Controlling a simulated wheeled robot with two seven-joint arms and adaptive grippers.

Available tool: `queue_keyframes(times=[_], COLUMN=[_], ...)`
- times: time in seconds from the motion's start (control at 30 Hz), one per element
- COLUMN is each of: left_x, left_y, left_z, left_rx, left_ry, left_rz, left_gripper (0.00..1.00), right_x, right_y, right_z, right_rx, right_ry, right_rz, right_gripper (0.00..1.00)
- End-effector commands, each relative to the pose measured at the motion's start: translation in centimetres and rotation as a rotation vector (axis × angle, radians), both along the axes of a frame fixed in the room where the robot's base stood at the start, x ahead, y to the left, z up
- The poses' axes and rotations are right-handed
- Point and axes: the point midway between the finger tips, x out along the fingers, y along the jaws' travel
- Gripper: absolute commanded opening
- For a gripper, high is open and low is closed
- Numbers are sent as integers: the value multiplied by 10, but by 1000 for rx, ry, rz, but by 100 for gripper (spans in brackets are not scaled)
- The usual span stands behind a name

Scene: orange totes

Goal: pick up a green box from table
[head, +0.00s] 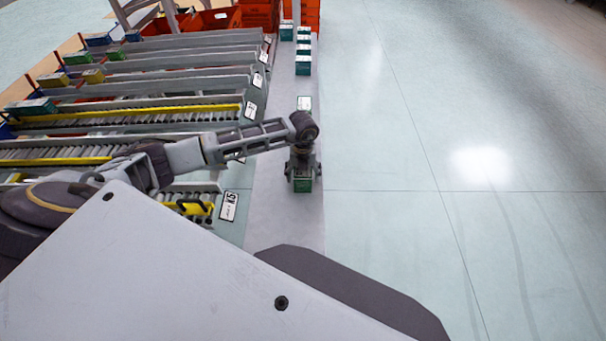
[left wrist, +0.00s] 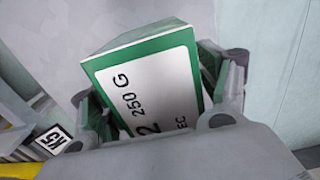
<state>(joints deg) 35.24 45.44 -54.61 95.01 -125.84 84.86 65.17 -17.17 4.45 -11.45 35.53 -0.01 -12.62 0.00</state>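A green box (head: 303,185) with a white label sits at the near end of a row of similar boxes on the long pale table (head: 284,215). My left gripper (head: 303,172) is over this box, with one finger on each side of it. In the left wrist view the green box (left wrist: 150,85) fills the space between the fingers (left wrist: 158,95), its label reading "250 G". Whether the fingers press on it or stand just clear is not visible. My right gripper is in neither view.
Roller lanes (head: 140,114) with yellow rails are on the left. Orange totes (head: 215,18) are at the back. Open floor (head: 450,220) lies right.

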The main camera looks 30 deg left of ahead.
Motion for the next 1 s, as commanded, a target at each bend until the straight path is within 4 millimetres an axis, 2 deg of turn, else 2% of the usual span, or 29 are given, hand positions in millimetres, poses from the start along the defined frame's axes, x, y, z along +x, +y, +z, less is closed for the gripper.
queue_keyframes(times=[0.03, 0.33, 0.73, 1.0], left_x=[0, 0, 1, 1], left_y=[0, 0, 0, 0], left_z=[0, 0, 6, 35], left_rx=[0, 0, 0, 0], left_ry=[0, 0, -1, -4], left_rz=[0, 0, 0, -1], left_gripper=[65, 27, 27, 27], right_x=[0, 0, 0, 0], right_y=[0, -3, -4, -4], right_z=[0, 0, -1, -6], right_rx=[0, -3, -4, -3], right_ry=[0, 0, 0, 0], right_rz=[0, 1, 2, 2], right_gripper=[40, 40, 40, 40])
